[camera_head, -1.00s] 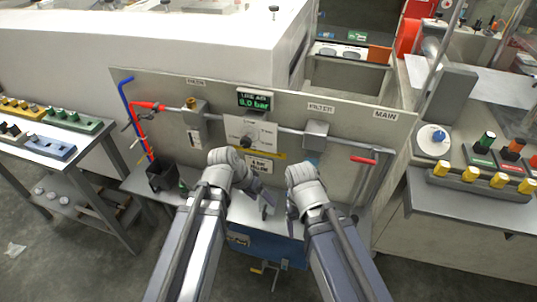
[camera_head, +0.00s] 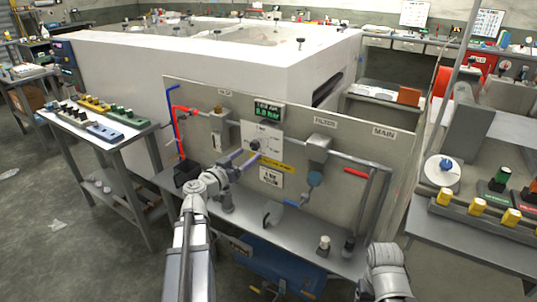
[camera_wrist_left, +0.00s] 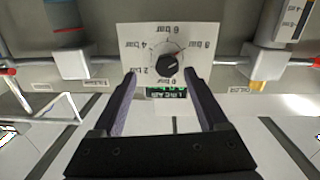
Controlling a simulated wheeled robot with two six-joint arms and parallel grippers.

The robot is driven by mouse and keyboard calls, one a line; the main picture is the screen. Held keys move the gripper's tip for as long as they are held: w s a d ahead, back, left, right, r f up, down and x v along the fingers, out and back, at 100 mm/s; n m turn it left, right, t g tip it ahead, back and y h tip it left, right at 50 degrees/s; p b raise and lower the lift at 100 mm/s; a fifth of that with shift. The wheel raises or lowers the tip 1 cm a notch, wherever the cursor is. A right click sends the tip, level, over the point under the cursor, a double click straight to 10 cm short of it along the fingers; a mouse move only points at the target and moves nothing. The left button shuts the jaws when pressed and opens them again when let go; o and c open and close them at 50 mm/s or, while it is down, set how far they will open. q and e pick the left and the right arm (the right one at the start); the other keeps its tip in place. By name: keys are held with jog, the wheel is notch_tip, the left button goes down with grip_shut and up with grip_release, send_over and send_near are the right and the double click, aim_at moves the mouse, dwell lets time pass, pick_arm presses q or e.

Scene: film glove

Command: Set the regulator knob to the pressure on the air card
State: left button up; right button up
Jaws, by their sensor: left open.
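The regulator knob (camera_head: 255,145) is a dark round knob on a white dial plate (camera_head: 266,132) on the upright panel. In the left wrist view the knob (camera_wrist_left: 168,66) has a red pointer toward the 8 bar mark. A green display (camera_head: 268,112) sits above the dial and appears to read 8.0 bar. The white air card (camera_head: 270,177) hangs below it, its number too small to read surely. My left gripper (camera_head: 247,157) is open and faces the dial; in its wrist view the fingers (camera_wrist_left: 160,76) stand either side of the knob, apart from it. My right gripper's fingers are unclear, low right.
A red-handled valve (camera_head: 356,172) is further right. A grey shelf (camera_head: 300,228) below carries small parts. A blue box (camera_head: 275,265) sits underneath.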

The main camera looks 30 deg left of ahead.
aim_at(253, 147)
pick_arm(q)
jog(key=shift+y, duration=0.3)
jog(key=shift+w+a+r, duration=0.1)
jog(key=shift+w+r, duration=0.05)
jog(key=shift+w, duration=3.5)
grip_shut()
